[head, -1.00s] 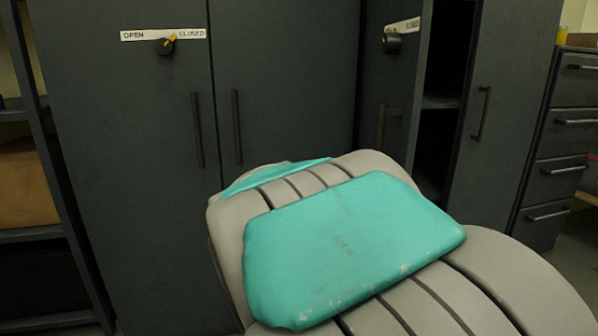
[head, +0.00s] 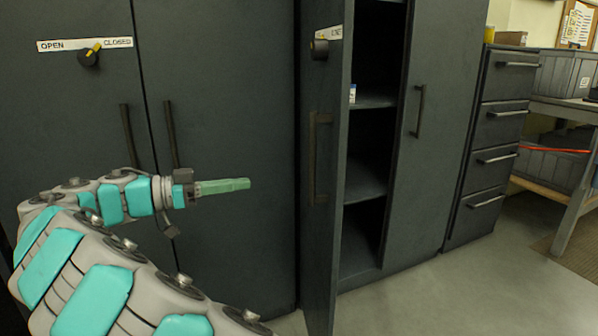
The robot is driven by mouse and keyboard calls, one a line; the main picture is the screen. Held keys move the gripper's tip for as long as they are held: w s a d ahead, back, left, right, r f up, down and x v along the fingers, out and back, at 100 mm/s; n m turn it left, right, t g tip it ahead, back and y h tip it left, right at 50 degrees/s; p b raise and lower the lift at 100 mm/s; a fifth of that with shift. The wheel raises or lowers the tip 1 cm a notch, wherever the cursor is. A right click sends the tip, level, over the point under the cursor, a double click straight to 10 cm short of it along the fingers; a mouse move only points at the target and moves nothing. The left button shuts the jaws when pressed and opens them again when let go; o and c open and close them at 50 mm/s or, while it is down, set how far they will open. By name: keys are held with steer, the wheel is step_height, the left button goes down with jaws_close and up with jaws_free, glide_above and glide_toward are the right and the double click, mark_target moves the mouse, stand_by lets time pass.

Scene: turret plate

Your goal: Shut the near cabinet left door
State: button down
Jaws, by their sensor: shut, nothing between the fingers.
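A dark grey cabinet at centre right has its left door (head: 331,235) standing open, swung out toward me and seen at a steep angle. This door carries a vertical handle (head: 313,160) and a black knob (head: 319,50) beside a white label. The cabinet's right door (head: 430,165) looks shut. My gripper (head: 248,184), with green fingers, is shut and empty. It points right, toward the open door, to the left of its handle in the picture, and appears apart from it. My arm reaches in from the lower left.
Another dark cabinet (head: 225,75) on the left has both doors shut; its knob (head: 88,57) sits under an open/closed label. Inside the open cabinet are shelves (head: 368,180) and a small white item (head: 352,93). A drawer unit (head: 495,120) stands right. Floor at lower right is clear.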

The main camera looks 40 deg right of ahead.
steer(key=d+b, duration=0.1)
steer(key=b, duration=0.4)
steer(key=shift+w+d+m, duration=0.1)
steer(key=shift+d+m, duration=0.15)
steer(key=shift+m, duration=0.05)
steer(key=shift+d+b, duration=0.1)
steer(key=shift+b, duration=0.3)
steer(key=b, duration=0.2)
glide_toward(309, 172)
steer(key=x, duration=0.6)
steer(key=shift+d, duration=0.4)
steer(key=shift+d, duration=0.1)
